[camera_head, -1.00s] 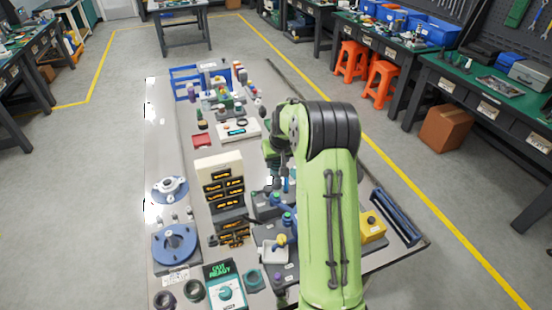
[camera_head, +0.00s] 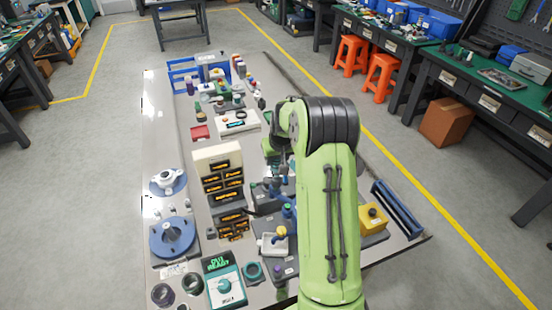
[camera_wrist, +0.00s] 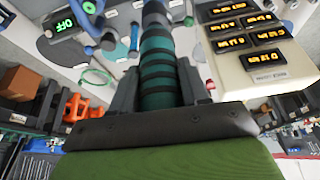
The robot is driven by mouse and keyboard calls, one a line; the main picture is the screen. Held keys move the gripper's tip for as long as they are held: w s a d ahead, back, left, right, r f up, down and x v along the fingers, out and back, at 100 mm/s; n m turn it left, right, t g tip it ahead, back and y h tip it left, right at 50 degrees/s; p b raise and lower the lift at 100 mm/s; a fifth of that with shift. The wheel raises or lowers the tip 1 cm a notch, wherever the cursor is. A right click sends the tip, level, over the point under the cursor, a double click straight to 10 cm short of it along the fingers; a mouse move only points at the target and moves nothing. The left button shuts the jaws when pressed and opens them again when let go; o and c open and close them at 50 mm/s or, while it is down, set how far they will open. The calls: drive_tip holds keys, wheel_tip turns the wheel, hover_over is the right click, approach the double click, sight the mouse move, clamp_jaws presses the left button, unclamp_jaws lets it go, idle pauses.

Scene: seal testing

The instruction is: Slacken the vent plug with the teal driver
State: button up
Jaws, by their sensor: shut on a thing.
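My gripper (camera_wrist: 156,90) is shut on the teal driver (camera_wrist: 158,62), whose dark-banded teal handle lies between the two black fingers in the wrist view. The driver's tip runs out of the top of that view. In the head view my green arm covers most of the gripper, which is over the middle of the table. Blue fittings (camera_head: 287,211) on a dark base stand close beside it. I cannot tell which part is the vent plug; it may be hidden by the arm.
A cream display stack (camera_head: 217,155) with orange readouts stands left of the gripper. A blue flanged disc (camera_head: 173,237), a teal-fronted meter (camera_head: 226,287) and a yellow box (camera_head: 373,218) are near the front. Blue racks (camera_head: 183,73) stand at the far end.

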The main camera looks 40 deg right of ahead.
drive_tip(key=shift+f+b, duration=0.8)
drive_tip(key=shift+f, duration=0.2)
idle(1.4)
drive_tip(key=shift+r, duration=0.25)
idle(0.4)
drive_tip(key=shift+r+p, duration=2.4)
drive_tip(key=shift+r, duration=1.15)
drive_tip(key=shift+f, duration=0.15)
